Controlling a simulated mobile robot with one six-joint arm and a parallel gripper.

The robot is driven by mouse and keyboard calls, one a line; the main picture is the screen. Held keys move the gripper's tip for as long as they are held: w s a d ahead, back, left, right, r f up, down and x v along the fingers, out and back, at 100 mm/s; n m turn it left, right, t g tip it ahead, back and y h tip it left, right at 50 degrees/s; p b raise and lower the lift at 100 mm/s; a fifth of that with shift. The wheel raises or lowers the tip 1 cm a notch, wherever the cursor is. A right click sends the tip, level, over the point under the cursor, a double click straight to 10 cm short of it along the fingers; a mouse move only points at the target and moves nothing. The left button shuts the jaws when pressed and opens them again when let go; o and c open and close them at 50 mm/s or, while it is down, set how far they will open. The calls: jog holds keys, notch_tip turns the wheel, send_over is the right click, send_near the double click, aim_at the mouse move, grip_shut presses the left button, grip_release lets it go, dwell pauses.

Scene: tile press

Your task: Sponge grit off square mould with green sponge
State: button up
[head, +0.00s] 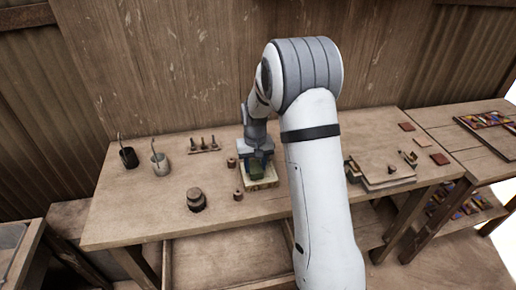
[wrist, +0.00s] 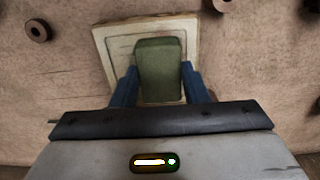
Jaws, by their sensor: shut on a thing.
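The square mould (head: 270,181) lies on the wooden table beneath my gripper, a pale block with a raised rim. In the wrist view the mould (wrist: 103,42) shows its rim and inner square line around the sponge. The green sponge (head: 254,167) is between my gripper's fingers, over the mould; in the wrist view it (wrist: 158,65) covers the middle and near part of the mould. My gripper (wrist: 159,82) is shut on the sponge, with a blue finger on each side. I cannot make out grit on the visible rim. Whether the sponge touches the mould is not clear.
Small round brown pieces (head: 238,195) stand close to the mould, one also at upper left in the wrist view (wrist: 38,30). A weight-like jar (head: 196,200), two cups (head: 160,163) and a peg rack (head: 204,147) are to the left. A board with pieces (head: 383,178) lies right.

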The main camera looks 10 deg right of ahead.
aim_at(257, 168)
jog(key=shift+a, duration=1.6)
jog(key=shift+a+r+p, duration=0.1)
jog(key=shift+p, duration=0.35)
jog(key=shift+d, duration=1.85)
jog(key=shift+s+a, duration=0.15)
jog(key=shift+a, duration=0.4)
jog(key=shift+s+a, duration=0.15)
jog(key=shift+a, duration=0.4)
jog(key=shift+a+f, duration=0.2)
jog(key=shift+a, duration=0.5)
jog(key=shift+f+b, duration=0.1)
jog(key=shift+b, duration=0.25)
jog(key=shift+d, duration=1.75)
jog(key=shift+d+r, duration=0.15)
jog(key=shift+r, duration=0.3)
notch_tip(257, 168, up, 2)
jog(key=shift+r+p, duration=0.1)
jog(key=shift+p, duration=0.4)
jog(key=shift+s+r+p, duration=0.1)
jog(key=shift+r+p, duration=0.3)
jog(key=shift+r, duration=0.3)
jog(key=shift+r+p, duration=1.15)
jog(key=shift+r, duration=0.9)
